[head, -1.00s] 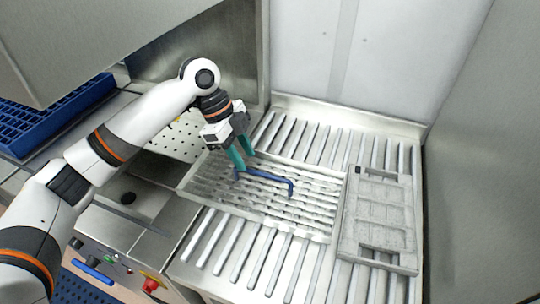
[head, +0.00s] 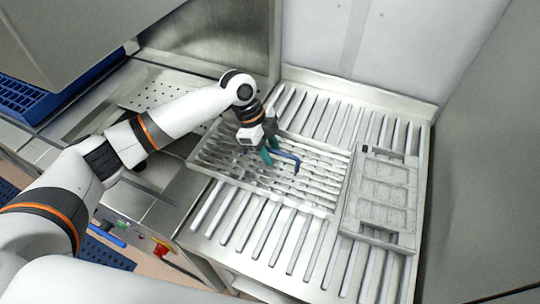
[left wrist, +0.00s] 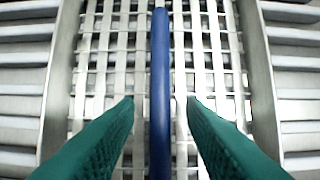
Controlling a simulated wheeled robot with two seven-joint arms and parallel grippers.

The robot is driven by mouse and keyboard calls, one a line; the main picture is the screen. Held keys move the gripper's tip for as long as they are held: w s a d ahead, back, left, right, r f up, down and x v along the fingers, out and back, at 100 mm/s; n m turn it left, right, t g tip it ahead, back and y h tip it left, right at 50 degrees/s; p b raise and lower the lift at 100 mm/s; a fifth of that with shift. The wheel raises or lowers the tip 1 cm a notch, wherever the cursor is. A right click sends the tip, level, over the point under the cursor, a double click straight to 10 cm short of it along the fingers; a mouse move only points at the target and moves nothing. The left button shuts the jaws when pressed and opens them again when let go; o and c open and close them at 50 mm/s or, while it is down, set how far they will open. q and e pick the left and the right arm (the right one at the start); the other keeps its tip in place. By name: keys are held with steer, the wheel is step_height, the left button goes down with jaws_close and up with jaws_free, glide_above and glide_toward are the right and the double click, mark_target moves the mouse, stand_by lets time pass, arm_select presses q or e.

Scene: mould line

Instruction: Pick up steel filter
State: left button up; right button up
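The steel filter (head: 230,160) is a framed metal grid lying on the roller table, with a blue handle (head: 290,156) across its middle. In the left wrist view the blue handle (left wrist: 160,80) runs upright down the picture over the woven metal strips. My left gripper (head: 272,154) is at the handle. Its green fingers (left wrist: 160,100) stand apart on either side of the handle, with a gap on both sides, so it is open. My right gripper is not in view.
A grey mould plate (head: 381,195) lies on the rollers right of the filter. Bare rollers (head: 245,225) run in front and behind. Steel walls stand at the back and right. A blue crate (head: 25,97) and a perforated steel tray (head: 165,92) are at the left.

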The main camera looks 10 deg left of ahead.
arm_select(q)
steer(key=shift+x, duration=1.05)
steer(key=shift+r, duration=0.1)
jaws_close()
